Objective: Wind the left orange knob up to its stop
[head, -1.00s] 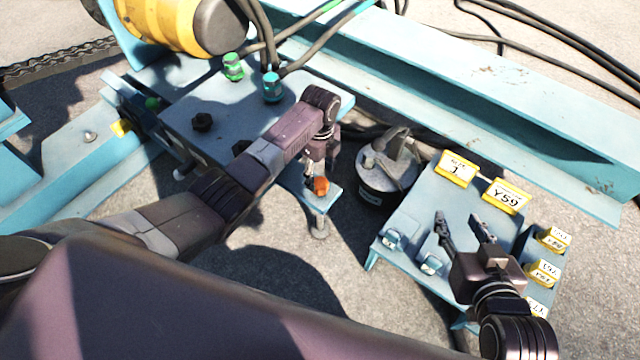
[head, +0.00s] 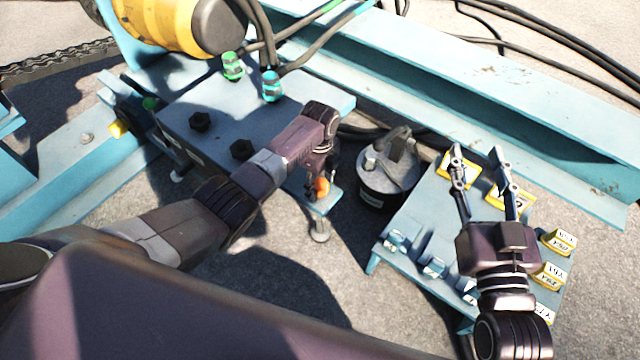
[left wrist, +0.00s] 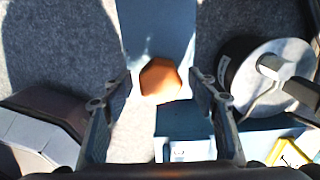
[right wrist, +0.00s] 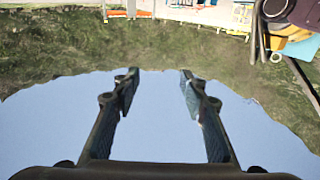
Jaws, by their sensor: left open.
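The orange knob (head: 322,187) sits at the near end of a light blue plate, partly hidden by my left gripper (head: 319,184) in the head view. In the left wrist view the knob (left wrist: 160,80) is a rounded, faceted cap between the two fingertips (left wrist: 160,77), with a visible gap on each side. My left gripper is open and does not visibly touch it. Only one orange knob is in view. My right gripper (head: 479,153) is open and empty above the blue panel with yellow labels. Its fingers (right wrist: 160,78) are spread apart in the right wrist view.
A grey-topped dark canister (head: 388,180) stands right of the knob. The blue panel (head: 410,225) carries several yellow labels. Two black knobs (head: 200,121) and green and teal connectors (head: 272,87) with hoses sit on the blue box. A blue beam (head: 480,90) runs behind.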

